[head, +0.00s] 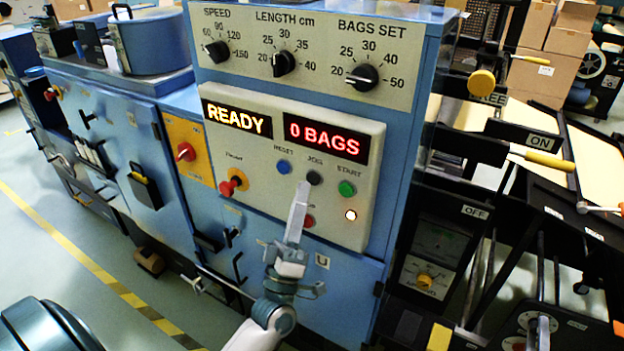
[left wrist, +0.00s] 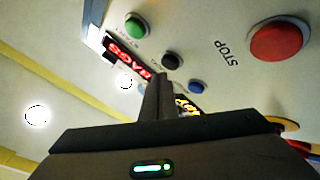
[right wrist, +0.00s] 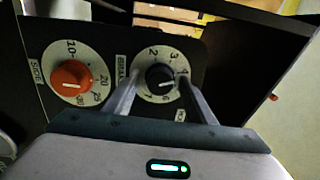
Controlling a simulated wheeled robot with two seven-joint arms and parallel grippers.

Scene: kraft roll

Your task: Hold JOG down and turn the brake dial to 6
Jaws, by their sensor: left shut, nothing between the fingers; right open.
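The JOG button (head: 314,178) is a dark round button between the blue RESET and green START buttons. It also shows in the left wrist view (left wrist: 171,61). My left gripper (head: 302,186) is shut and empty, its tips just beside the JOG button; I cannot tell whether they touch it. The brake dial (right wrist: 159,77), a black knob on a white numbered ring, is in the right wrist view. My right gripper (right wrist: 160,88) is open, with one finger on each side of the knob. A white mark on the knob points to the upper right; its exact number is unclear.
The displays (head: 285,130) read READY and 0 BAGS. A red STOP button (left wrist: 280,40) is near my left gripper. An orange SIDE dial (right wrist: 70,82) sits left of the brake dial. Yellow-handled levers (head: 541,158) stand on the right of the machine.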

